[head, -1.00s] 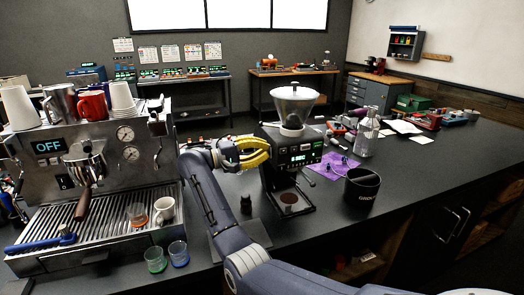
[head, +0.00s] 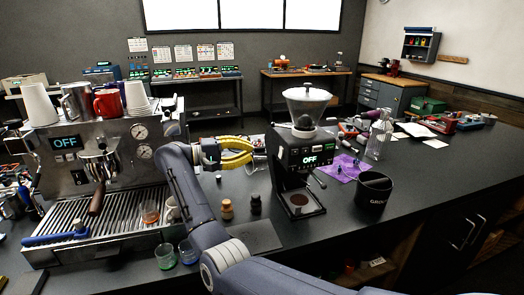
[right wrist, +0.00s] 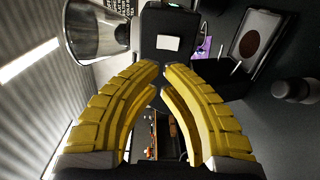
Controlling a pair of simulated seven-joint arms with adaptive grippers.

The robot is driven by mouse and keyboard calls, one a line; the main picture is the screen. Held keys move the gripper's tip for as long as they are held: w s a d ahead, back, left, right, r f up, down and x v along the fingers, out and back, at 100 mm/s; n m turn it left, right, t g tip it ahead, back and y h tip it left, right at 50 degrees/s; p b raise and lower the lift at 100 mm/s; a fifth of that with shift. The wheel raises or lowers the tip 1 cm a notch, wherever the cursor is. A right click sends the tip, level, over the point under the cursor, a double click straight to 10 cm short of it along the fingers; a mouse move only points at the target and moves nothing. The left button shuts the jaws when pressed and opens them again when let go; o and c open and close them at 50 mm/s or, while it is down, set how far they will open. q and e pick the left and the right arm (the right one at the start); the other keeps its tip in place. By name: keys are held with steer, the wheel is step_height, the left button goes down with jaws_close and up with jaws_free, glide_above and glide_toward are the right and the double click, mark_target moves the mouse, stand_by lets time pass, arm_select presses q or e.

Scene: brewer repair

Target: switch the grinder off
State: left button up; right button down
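The grinder (head: 297,158) is a black machine with a clear hopper (head: 306,108) on top, standing mid-counter. Its display (head: 317,156) reads OFF in pale letters. In the right wrist view, the grinder's body (right wrist: 165,45) is just past the fingertips, with its portafilter tray (right wrist: 258,40) at upper right. My right gripper (head: 256,153) is beside the grinder's left side. Its yellow fingers curve together until the tips almost meet, with nothing between them (right wrist: 160,68). Whether the tips touch the grinder is unclear. My left gripper is not in view.
The espresso machine (head: 105,150) stands left, its display also OFF, with cups on top. Glasses (head: 166,256) stand before it.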

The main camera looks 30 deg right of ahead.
steer(key=shift+v, duration=2.3)
